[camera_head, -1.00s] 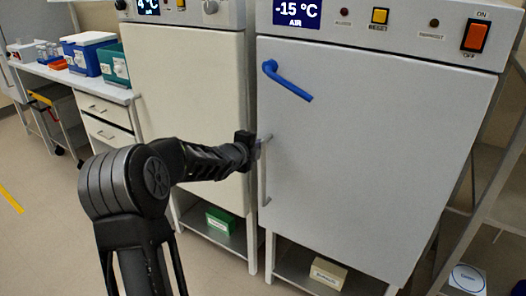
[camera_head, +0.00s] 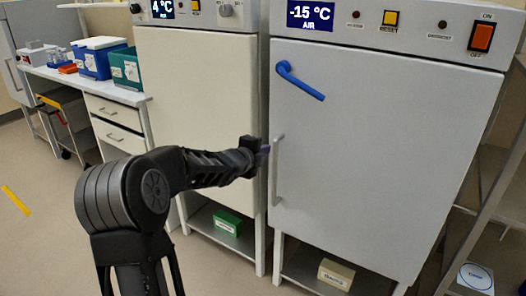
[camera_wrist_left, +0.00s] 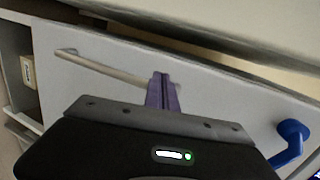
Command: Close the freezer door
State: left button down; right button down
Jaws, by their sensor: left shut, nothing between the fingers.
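The freezer is the right-hand cabinet with the −15 °C display (camera_head: 310,16). Its grey door (camera_head: 390,150) looks flat against the frame in the head view; a small gap cannot be ruled out. A blue lever (camera_head: 300,82) sits on the door's upper left, slanting down to the right, and also shows in the left wrist view (camera_wrist_left: 290,140). A pale vertical bar handle (camera_head: 276,172) is below it, near the left edge. My left gripper (camera_head: 265,149) is shut and empty, just left of the handle's upper end. Its purple fingers (camera_wrist_left: 163,92) show over the door. My right gripper is out of view.
A cream 4 °C cabinet (camera_head: 195,110) stands close on the left. Boxes (camera_head: 228,222) and (camera_head: 336,273) lie on shelves below the cabinets. A bench with coolers (camera_head: 98,57) is at the far left. A metal rack (camera_head: 480,200) stands at the right.

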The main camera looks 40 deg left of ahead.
pick_arm(q)
jog(key=a+v, duration=0.1)
jog(key=v, duration=0.8)
jog(key=shift+s+a+p, duration=0.25)
jog(key=shift+p, duration=0.15)
jog(key=shift+f, duration=0.1)
